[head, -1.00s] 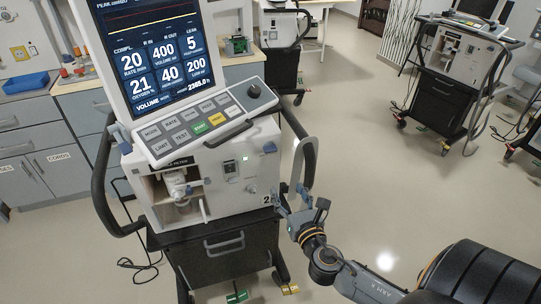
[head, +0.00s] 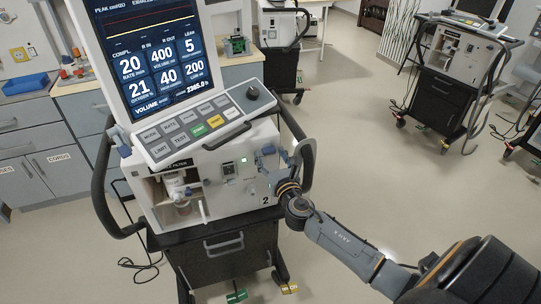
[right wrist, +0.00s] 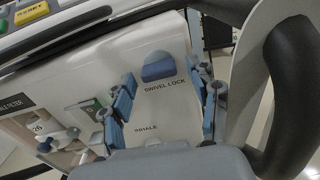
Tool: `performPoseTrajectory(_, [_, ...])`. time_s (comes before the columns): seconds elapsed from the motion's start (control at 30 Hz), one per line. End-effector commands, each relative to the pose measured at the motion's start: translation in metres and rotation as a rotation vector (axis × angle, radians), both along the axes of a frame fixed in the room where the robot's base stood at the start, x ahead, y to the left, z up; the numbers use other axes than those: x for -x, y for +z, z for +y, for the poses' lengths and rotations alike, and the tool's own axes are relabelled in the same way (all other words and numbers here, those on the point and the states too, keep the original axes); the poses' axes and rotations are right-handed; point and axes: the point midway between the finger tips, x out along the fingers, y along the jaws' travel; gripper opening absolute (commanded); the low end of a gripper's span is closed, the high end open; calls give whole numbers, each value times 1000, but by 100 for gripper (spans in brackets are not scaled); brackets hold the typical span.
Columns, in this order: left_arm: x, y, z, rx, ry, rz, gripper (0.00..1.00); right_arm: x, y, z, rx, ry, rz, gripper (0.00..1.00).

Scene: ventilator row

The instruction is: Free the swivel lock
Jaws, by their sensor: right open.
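The swivel lock (right wrist: 158,67) is a blue knob with a rounded top on the ventilator's white front panel, above the printed words "SWIVEL LOCK" in the right wrist view. My right gripper (right wrist: 164,84) is open and empty, with one blue-grey finger to the left of the knob and the other to the right. The fingers look apart from the knob; I cannot tell how far they are from the panel. In the head view my right gripper (head: 268,160) is at the right side of the ventilator front (head: 228,193) and largely covers the lock. My left gripper is not in view.
A dark curved handle (right wrist: 291,105) runs close by on the right in the right wrist view. The keypad (head: 205,125) and screen (head: 150,55) sit above the panel. A black cabinet (head: 250,243) is below.

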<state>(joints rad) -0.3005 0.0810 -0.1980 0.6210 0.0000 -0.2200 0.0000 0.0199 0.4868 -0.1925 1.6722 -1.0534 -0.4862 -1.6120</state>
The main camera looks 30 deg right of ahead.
Motion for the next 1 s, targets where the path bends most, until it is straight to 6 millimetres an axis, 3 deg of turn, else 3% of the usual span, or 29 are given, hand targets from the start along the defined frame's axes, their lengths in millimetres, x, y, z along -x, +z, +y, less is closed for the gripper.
performPoseTrajectory(0.3, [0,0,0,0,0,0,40,-3,0,-1,-1,0,0,60])
performPoseTrajectory(0.6, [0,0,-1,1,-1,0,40,-3,0,-1,0,0,0,6])
performPoseTrajectory(1.0, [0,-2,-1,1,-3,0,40,-3,-1,0,-76,0,-20,6])
